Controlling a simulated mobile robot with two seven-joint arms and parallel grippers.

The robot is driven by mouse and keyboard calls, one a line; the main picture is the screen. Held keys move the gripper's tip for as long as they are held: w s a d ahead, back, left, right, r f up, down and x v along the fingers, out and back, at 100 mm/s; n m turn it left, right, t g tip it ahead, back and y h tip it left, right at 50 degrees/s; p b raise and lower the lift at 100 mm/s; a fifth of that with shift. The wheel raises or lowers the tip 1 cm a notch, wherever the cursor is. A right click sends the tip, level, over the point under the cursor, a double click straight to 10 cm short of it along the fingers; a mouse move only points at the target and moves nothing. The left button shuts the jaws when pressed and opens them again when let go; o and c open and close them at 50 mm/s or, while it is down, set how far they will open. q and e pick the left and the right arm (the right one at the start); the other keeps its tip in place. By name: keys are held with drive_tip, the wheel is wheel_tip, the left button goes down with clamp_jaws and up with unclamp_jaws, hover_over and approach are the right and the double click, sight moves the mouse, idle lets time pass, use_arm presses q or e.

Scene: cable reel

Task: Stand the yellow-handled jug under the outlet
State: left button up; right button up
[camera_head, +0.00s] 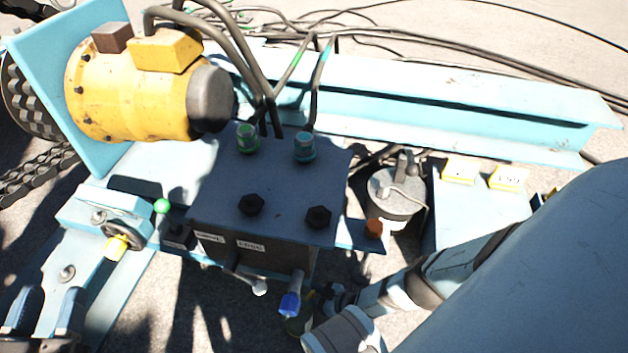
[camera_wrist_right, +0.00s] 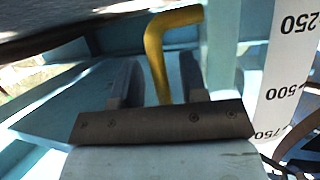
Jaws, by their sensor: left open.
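The jug's yellow handle (camera_wrist_right: 157,65) shows in the right wrist view, between the two fingers of my right gripper (camera_wrist_right: 160,85). A slim gap seems to show beside it, so I cannot tell whether the fingers grip it. A white scale strip (camera_wrist_right: 285,70) with upside-down numbers 250, 500 and 750 stands right of it. In the head view my right gripper (camera_head: 310,318) is low in the middle, below the dark block, mostly hidden in shadow. My left gripper (camera_head: 45,312) is open and empty at the lower left. I cannot make out the outlet.
A dark block (camera_head: 272,185) with bolts, labels and a blue-tipped lever (camera_head: 290,303) fills the middle. A yellow motor (camera_head: 130,90) sits at upper left, a handwheel (camera_head: 122,235) below it. A grey lidded pot (camera_head: 395,195) stands right of the block. A blue beam (camera_head: 450,100) runs behind.

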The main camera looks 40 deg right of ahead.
drive_tip(key=shift+s+d+r, duration=0.1)
drive_tip(key=shift+s, duration=0.05)
use_arm(q)
drive_tip(key=n+p, duration=0.1)
drive_tip(key=p, duration=0.1)
drive_tip(key=s+d+n+g+p, duration=0.1)
drive_tip(key=s+f+n+g+y+p, duration=0.1)
drive_tip(key=p, duration=0.1)
drive_tip(key=shift+s+d+f+n+p, duration=0.1)
drive_tip(key=shift+s+d+n+p, duration=0.2)
drive_tip(key=shift+d+n, duration=0.1)
use_arm(e)
drive_tip(key=v, duration=1.1)
drive_tip(key=shift+s+d, duration=0.2)
drive_tip(key=shift+d, duration=0.05)
use_arm(q)
drive_tip(key=shift+a+r, duration=0.1)
drive_tip(key=shift+r, duration=0.25)
